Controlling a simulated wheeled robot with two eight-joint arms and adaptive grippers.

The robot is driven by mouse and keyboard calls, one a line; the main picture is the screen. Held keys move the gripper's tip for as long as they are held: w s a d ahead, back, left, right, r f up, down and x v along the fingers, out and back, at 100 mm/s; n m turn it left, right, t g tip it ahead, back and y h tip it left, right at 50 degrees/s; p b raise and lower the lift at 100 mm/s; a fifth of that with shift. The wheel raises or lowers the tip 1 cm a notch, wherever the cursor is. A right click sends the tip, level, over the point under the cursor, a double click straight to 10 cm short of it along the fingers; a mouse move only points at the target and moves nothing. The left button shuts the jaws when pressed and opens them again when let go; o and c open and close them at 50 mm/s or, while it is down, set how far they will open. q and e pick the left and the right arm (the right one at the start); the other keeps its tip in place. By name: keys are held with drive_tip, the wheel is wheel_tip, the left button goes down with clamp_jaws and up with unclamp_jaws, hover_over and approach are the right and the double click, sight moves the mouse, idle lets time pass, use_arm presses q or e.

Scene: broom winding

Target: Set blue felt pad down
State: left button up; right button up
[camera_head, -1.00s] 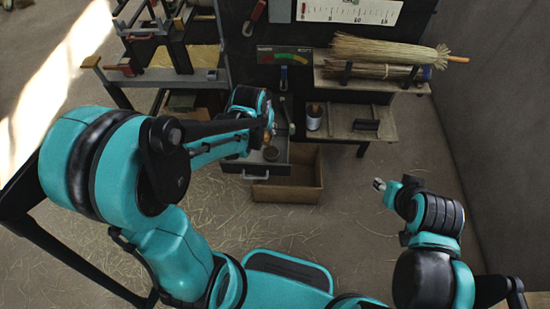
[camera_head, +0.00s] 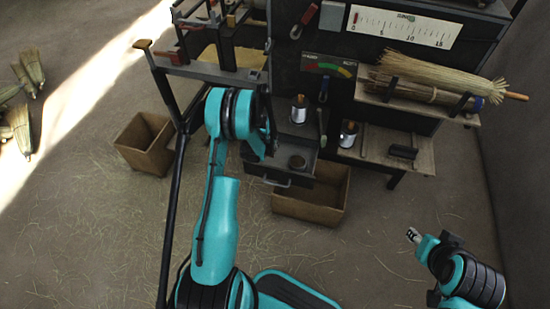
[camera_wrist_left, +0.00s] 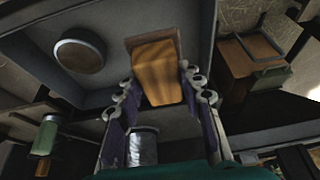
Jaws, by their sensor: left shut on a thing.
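My left gripper (camera_wrist_left: 158,100) is shut on an orange-brown block (camera_wrist_left: 157,72) in the left wrist view. I see no blue felt surface on the block, and I cannot pick out a blue felt pad. The gripper is over or near an open grey drawer with a round tin (camera_wrist_left: 81,55) in it; the tin also shows in the head view (camera_head: 297,162). In the head view my left arm mostly hides the left gripper. My right gripper (camera_head: 413,235) is apart at the lower right, too small to tell its jaws.
The open drawer (camera_head: 275,182) juts out above a wooden crate (camera_head: 312,209). Cans with orange tops stand behind the drawer (camera_head: 299,110) and on the right shelf (camera_head: 348,135). Another crate (camera_head: 143,150) is at left. Broom bundles (camera_head: 420,85) lie on the upper shelf.

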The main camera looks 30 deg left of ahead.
use_arm(q)
wheel_tip(320, 180, down, 7)
drive_tip(key=b, duration=0.2)
drive_tip(key=shift+f+b, duration=0.2)
drive_tip(key=shift+b, duration=0.15)
drive_tip(key=shift+r, duration=0.1)
drive_tip(key=o, duration=1)
drive_tip(key=shift+f, duration=0.2)
